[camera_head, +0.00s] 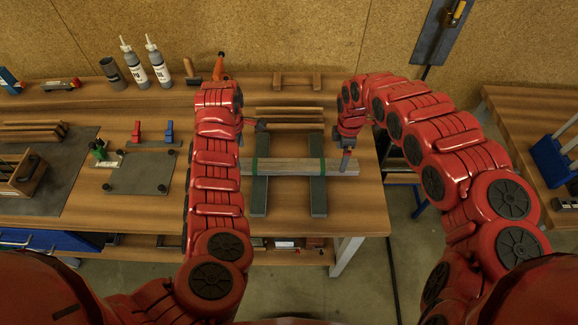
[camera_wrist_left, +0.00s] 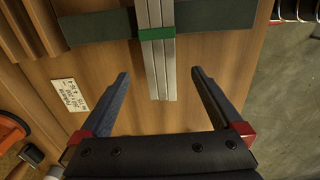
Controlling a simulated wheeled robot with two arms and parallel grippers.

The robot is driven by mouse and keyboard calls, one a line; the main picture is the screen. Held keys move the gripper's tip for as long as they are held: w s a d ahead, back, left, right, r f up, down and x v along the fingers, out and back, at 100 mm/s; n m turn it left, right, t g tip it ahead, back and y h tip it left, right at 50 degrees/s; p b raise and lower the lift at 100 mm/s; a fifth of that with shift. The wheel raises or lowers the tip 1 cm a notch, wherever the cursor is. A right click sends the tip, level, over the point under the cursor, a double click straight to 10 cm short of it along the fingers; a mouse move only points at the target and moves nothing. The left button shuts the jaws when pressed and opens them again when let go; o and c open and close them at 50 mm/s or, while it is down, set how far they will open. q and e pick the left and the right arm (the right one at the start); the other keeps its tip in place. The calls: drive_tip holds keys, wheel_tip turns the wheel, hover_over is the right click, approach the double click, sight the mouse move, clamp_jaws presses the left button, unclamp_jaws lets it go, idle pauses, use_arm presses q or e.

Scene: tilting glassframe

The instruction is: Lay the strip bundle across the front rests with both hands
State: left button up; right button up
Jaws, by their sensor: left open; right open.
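The strip bundle (camera_head: 285,167), long pale grey strips with green bands, lies across the two dark front rests (camera_head: 260,199) (camera_head: 318,200). In the left wrist view the bundle (camera_wrist_left: 155,62) crosses one dark rest (camera_wrist_left: 210,17), with a green band there. My left gripper (camera_wrist_left: 160,74) is open, its dark fingers apart on either side of the bundle's end and not touching it. My right gripper (camera_head: 346,160) is at the bundle's right end. Its finger gap is too small to make out.
Brown wooden strips (camera_head: 290,115) lie behind the bundle. A grey plate (camera_head: 138,173) with clamps sits to the left. Bottles (camera_head: 158,65) and tools stand at the back left. The bench's right edge is just beyond the bundle. A label card (camera_wrist_left: 70,95) lies near the left gripper.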

sight(241, 162)
use_arm(q)
wheel_tip(241, 162, down, 4)
drive_tip(key=shift+f, duration=0.1)
use_arm(e)
drive_tip(key=f, duration=0.4)
drive_tip(key=shift+a+f, duration=0.15)
drive_tip(key=shift+a, duration=0.05)
use_arm(q)
drive_tip(key=shift+f, duration=0.75)
use_arm(e)
drive_tip(key=shift+d+f, duration=0.15)
drive_tip(key=shift+f, duration=0.55)
use_arm(q)
clamp_jaws()
use_arm(e)
clamp_jaws()
